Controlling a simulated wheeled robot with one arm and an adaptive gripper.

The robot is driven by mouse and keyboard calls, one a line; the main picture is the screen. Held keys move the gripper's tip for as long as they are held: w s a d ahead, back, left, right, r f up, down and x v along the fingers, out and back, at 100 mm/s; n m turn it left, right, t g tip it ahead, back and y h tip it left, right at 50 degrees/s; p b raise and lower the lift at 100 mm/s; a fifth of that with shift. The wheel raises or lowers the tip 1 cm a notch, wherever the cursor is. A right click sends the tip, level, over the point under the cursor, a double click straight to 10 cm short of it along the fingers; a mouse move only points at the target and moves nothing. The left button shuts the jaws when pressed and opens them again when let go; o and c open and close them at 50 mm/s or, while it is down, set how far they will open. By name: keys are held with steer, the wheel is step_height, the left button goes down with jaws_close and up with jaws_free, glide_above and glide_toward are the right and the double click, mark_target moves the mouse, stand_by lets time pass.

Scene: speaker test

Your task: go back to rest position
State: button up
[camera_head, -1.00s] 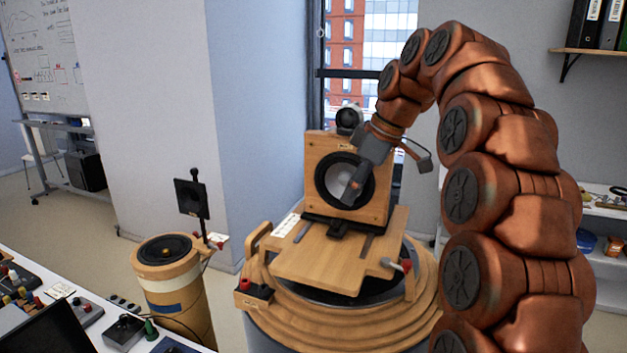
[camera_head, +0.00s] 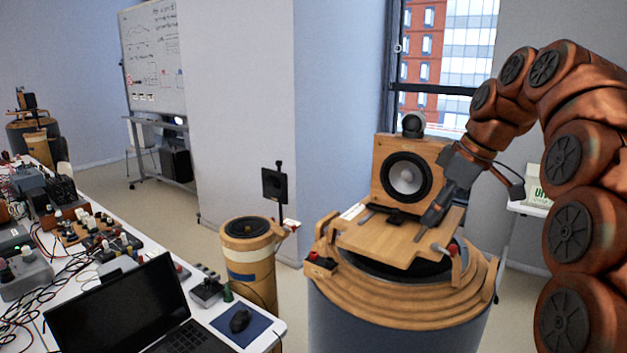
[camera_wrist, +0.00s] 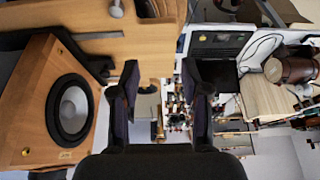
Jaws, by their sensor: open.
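My gripper (camera_head: 428,222) is at the end of my copper-coloured arm, above the right part of the wooden platform and in front of the speaker. In the wrist view my gripper (camera_wrist: 160,95) has its two dark fingers apart with nothing held between them. The wooden speaker (camera_head: 382,172) stands upright at the back of the wooden platform (camera_head: 385,243), on a round stepped wooden stand (camera_head: 400,308). The speaker (camera_wrist: 35,120) fills the left of the wrist view, apart from the fingers.
A cluttered table with a laptop (camera_head: 120,310), a mouse (camera_head: 240,320) and several small devices runs along the left. A round wooden pedestal (camera_head: 252,270) stands between it and the stand. A whiteboard (camera_head: 153,60) is behind. Open floor (camera_head: 150,195) shows beyond the table.

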steer(key=s+a+f+m+g+h, duration=0.1)
steer(key=s+a+f+m, duration=0.2)
steer(key=s+f, duration=0.35)
steer(key=s+a+f+m+g+h, duration=0.1)
steer(key=s+a+f+m+g, duration=0.2)
steer(key=s, duration=0.7)
steer(key=s+f+m+h, duration=0.1)
steer(key=s+f+m, duration=0.1)
steer(key=s+f, duration=0.5)
steer(key=s+d+f+m, duration=0.1)
steer(key=s+f+m, duration=0.1)
steer(key=s+f, duration=0.6)
steer(key=s, duration=0.5)
steer(key=shift+s+m+g+h, duration=0.25)
steer(key=shift+m+g+h, duration=0.05)
steer(key=shift+m+h, duration=0.1)
